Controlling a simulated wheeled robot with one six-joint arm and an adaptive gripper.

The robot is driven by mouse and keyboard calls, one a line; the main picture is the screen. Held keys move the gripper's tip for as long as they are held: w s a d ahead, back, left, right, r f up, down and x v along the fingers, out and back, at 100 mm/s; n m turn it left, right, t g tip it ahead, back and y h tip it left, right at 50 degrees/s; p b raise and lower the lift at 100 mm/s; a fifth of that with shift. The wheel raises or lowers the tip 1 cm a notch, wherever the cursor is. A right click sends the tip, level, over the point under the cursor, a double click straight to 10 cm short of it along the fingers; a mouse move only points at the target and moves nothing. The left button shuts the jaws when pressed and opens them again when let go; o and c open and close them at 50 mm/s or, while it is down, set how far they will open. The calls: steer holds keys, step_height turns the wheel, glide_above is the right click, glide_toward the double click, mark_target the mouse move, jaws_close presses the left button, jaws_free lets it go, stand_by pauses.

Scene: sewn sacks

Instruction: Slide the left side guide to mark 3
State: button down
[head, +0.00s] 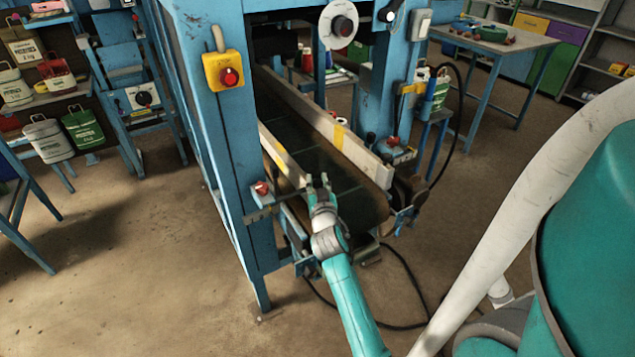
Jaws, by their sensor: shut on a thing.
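The left side guide (283,160) is a pale rail with a yellow patch, running along the left of the dark conveyor belt (320,165). My gripper (318,182) is at the near end of this guide, shut on it; the fingers partly hide the contact. A red knob (262,187) sits on a bracket at the blue frame post, left of the guide. The right side guide (340,128) is a similar pale rail with a yellow patch along the belt's right. The numbered marks are too small to make out.
The blue machine frame (232,150) stands close left of my gripper, with a yellow box with a red button (224,70) on it. Another red knob (393,143) is by the right guide. A black cable (415,280) lies on the floor. Open floor is at lower left.

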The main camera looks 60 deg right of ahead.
steer(key=c, duration=0.8)
jaws_free()
steer(key=shift+s, duration=0.1)
steer(key=v, duration=1.1)
steer(key=shift+s+a, duration=0.2)
steer(key=shift+a, duration=0.15)
steer(key=s+a+f+n+t+y, duration=0.1)
steer(key=s+a+f+n+y, duration=0.15)
steer(key=a, duration=0.55)
steer(key=s+a+f+n+t+y, duration=0.2)
steer(key=s+a+y, duration=0.1)
steer(key=a, duration=0.5)
steer(key=s+a+f+n+t+y, duration=0.1)
steer(key=s+a+f+n+y, duration=0.15)
steer(key=a, duration=0.55)
steer(key=s+a+r+n+y, duration=0.2)
steer(key=s+a+y, duration=0.1)
steer(key=s+a, duration=0.2)
steer(key=s+a+r+n+y, duration=0.1)
steer(key=s+a+r+y, duration=0.1)
steer(key=s+a, duration=0.4)
steer(key=s+y, duration=0.1)
steer(key=s, duration=0.3)
steer(key=shift+s+r+n+y, duration=0.25)
steer(key=shift+n+y, duration=0.05)
steer(key=shift+n, duration=0.1)
